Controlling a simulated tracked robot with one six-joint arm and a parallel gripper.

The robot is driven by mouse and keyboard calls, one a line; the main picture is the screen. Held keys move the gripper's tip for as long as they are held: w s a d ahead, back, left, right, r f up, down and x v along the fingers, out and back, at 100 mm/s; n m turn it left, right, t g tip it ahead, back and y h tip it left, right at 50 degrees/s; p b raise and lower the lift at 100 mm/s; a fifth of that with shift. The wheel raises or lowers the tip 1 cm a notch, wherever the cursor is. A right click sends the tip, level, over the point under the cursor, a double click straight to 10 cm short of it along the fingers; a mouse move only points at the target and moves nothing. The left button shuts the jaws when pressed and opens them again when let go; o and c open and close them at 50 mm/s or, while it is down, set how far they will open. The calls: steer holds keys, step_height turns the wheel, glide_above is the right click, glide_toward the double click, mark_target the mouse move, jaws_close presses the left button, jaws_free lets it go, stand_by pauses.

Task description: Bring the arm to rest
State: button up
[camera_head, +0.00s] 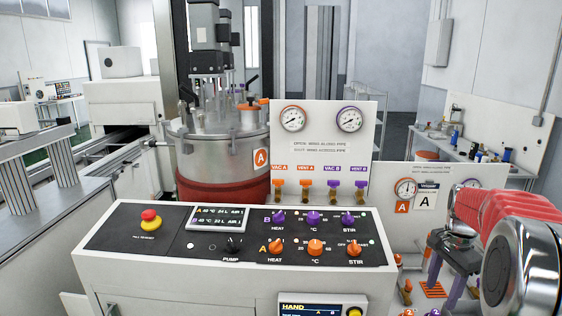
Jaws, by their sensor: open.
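Part of my arm (525,262) shows at the right edge, with a ribbed red sleeve and a round silver joint. It stands in front of the right end of the workspace, to the right of the control console (150,272).
The console carries a red stop button (150,216), a small display (217,217) and purple and orange knobs. Behind it stand a steel vessel (220,150) with a red band and a gauge panel (325,146) with several valves. A second gauge panel (392,176) is near my arm.

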steer(key=s+a+r+n+t, duration=0.2)
steer(key=s+a+r+n, duration=0.2)
steer(key=s+a+n, duration=0.3)
steer(key=s+a+r+n+t, duration=0.3)
steer(key=s+a+n, duration=0.5)
steer(key=s+a, duration=0.9)
steer(key=shift+s+a+r+n+t, duration=0.25)
steer(key=shift+a+r, duration=0.25)
steer(key=shift+a, duration=0.35)
